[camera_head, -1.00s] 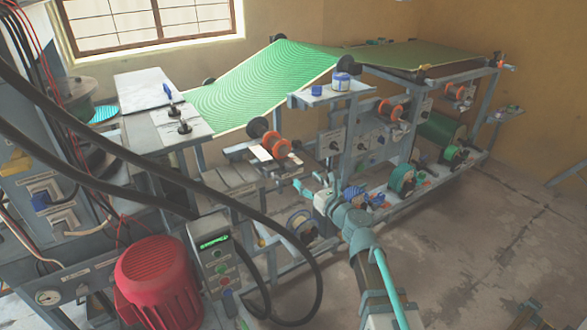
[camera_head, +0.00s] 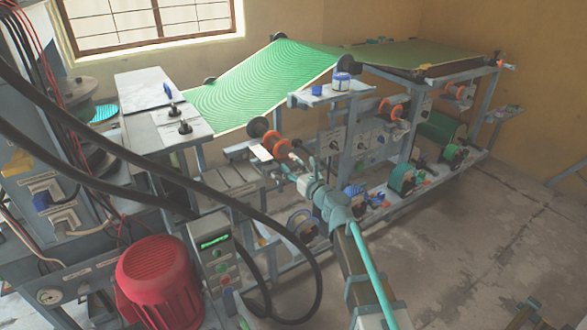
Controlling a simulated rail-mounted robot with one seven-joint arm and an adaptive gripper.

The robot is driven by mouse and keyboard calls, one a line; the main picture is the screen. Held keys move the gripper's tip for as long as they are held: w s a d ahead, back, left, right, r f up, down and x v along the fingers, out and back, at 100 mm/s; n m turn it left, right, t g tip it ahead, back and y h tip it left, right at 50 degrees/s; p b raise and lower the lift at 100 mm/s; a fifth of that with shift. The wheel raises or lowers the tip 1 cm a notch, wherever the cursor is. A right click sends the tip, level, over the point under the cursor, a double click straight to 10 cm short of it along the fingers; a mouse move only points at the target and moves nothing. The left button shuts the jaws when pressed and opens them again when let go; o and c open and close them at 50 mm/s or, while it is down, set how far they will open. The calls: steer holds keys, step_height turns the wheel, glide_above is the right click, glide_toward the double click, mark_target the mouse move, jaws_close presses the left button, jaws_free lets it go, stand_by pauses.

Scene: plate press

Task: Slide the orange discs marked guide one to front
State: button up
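A pair of orange discs (camera_head: 272,137) sits on a shaft beside a black roller end, at the near edge of the green patterned sheet. More orange discs show on the middle part of the frame (camera_head: 390,110) and at the far right end (camera_head: 459,92). The labels are too small to read, so I cannot tell which discs are marked guide one. My gripper (camera_head: 293,163) is just below and right of the near pair of discs. Its fingers are small and partly hidden by my wrist. I cannot tell whether it touches a disc or is open.
A green patterned sheet (camera_head: 265,85) slopes over the rollers. Black hoses (camera_head: 200,213) cross the left foreground above a control box (camera_head: 217,255) and a red motor (camera_head: 158,283). Teal reels (camera_head: 402,180) sit low on the frame. The floor at right is mostly clear.

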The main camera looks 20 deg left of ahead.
jaws_close()
steer(key=shift+v, duration=1.05)
steer(key=shift+f, duration=0.1)
steer(key=shift+o, duration=2)
jaws_free()
steer(key=v, duration=1.2)
